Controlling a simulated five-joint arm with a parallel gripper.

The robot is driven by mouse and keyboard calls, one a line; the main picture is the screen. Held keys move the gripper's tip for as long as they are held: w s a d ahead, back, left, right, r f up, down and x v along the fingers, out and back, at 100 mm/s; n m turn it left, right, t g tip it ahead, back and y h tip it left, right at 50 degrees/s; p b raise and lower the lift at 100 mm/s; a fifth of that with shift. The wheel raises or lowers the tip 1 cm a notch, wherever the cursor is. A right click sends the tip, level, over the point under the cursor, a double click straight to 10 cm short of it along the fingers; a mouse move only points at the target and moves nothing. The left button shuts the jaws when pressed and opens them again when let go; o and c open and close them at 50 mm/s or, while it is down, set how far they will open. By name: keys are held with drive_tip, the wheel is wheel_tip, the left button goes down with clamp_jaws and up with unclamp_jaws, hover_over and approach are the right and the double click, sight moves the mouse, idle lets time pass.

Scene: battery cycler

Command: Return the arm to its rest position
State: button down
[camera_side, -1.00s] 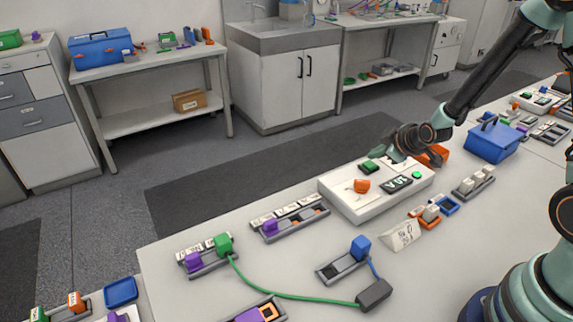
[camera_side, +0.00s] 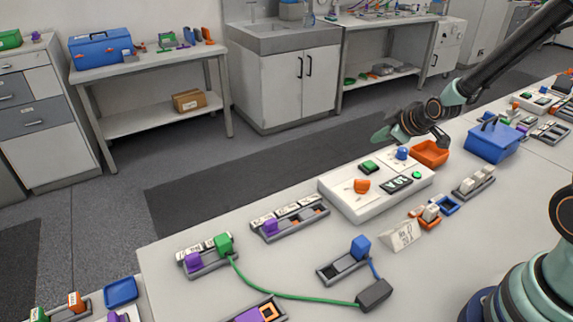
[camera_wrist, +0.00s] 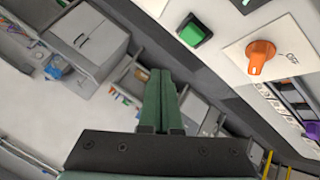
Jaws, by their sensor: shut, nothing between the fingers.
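My gripper (camera_side: 382,134) is in the air above the back edge of the white cycler box (camera_side: 350,207), clear of it and empty. In the wrist view its two green fingers (camera_wrist: 160,97) are pressed together. The box carries a green square button (camera_side: 369,167), an orange knob (camera_side: 361,186), a blue knob (camera_side: 402,153), a dark display with green characters (camera_side: 396,184) and a round green light (camera_side: 416,175). The wrist view shows the green button (camera_wrist: 194,31) and the orange knob (camera_wrist: 260,56), its pointer beside a label reading OFF.
An orange tray (camera_side: 430,154) and a blue toolbox (camera_side: 492,141) stand right of the box. Battery holders (camera_side: 290,222) line the bench at left. A green cable (camera_side: 290,294) runs to a dark block (camera_side: 374,295). A white sign (camera_side: 404,236) stands in front.

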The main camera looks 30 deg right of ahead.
idle(0.5)
drive_tip(key=s+a+r+m+g+y, duration=0.1)
drive_tip(key=s+a+r+m, duration=0.2)
drive_tip(key=s+r, duration=0.3)
drive_tip(key=s+a+r+m+g+y, duration=0.1)
drive_tip(key=s+a+r+m+g, duration=0.1)
drive_tip(key=s+a+r, duration=0.4)
drive_tip(key=s+r, duration=0.1)
drive_tip(key=s, duration=0.3)
drive_tip(key=shift+s+a+m, duration=0.25)
drive_tip(key=shift+a+m, duration=0.05)
drive_tip(key=shift+m, duration=0.1)
idle(3.6)
